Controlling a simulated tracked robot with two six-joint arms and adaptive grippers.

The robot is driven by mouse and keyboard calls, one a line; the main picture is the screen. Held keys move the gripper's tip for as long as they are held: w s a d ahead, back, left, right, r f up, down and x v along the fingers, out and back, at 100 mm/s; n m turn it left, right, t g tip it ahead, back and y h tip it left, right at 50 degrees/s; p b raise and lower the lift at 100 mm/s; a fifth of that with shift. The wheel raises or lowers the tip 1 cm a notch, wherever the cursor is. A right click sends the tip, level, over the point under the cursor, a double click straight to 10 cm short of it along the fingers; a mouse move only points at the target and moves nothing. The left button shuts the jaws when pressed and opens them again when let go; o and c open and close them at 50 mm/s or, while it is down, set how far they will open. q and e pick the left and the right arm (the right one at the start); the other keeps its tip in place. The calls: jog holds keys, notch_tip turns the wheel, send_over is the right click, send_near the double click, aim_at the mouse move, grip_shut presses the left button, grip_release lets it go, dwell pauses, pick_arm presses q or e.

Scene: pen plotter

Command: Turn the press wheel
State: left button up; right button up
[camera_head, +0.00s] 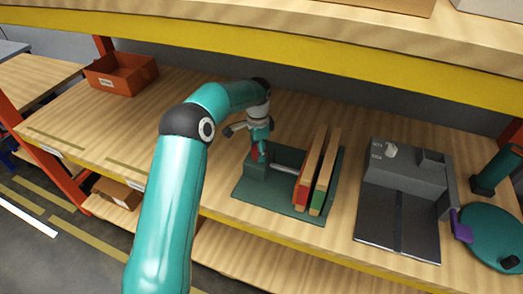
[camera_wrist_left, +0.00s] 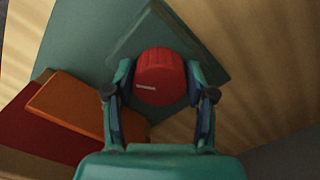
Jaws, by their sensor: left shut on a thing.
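The press is a green base (camera_head: 245,190) on the shelf with two upright wooden boards (camera_head: 316,165) with red and green lower parts. Its red press wheel (camera_wrist_left: 160,72) is round, with a pale mark on its side, and lies between my fingers in the left wrist view. In the head view only a sliver of red (camera_head: 254,152) shows beside the fingers. My left gripper (camera_head: 260,143) points down over the left end of the press, and its fingers are closed on opposite sides of the wheel.
A grey machine (camera_head: 400,225) stands right of the press, with a teal round device (camera_head: 495,238) beyond it. An orange bin (camera_head: 120,76) sits at the back left. The shelf left of the press is clear. A yellow-edged upper shelf (camera_head: 300,55) hangs above.

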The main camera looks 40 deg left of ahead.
pick_arm(q)
jog(key=m, duration=0.5)
jog(key=shift+w+r+m+p, duration=0.2)
jog(key=shift+w+m+p, duration=0.1)
jog(key=shift+w, duration=0.05)
jog(key=m, duration=0.5)
jog(key=shift+w+p, duration=0.1)
jog(key=shift+p, duration=0.2)
jog(key=o, duration=1.2)
jog(key=shift+f, duration=0.15)
jog(key=shift+c, duration=0.2)
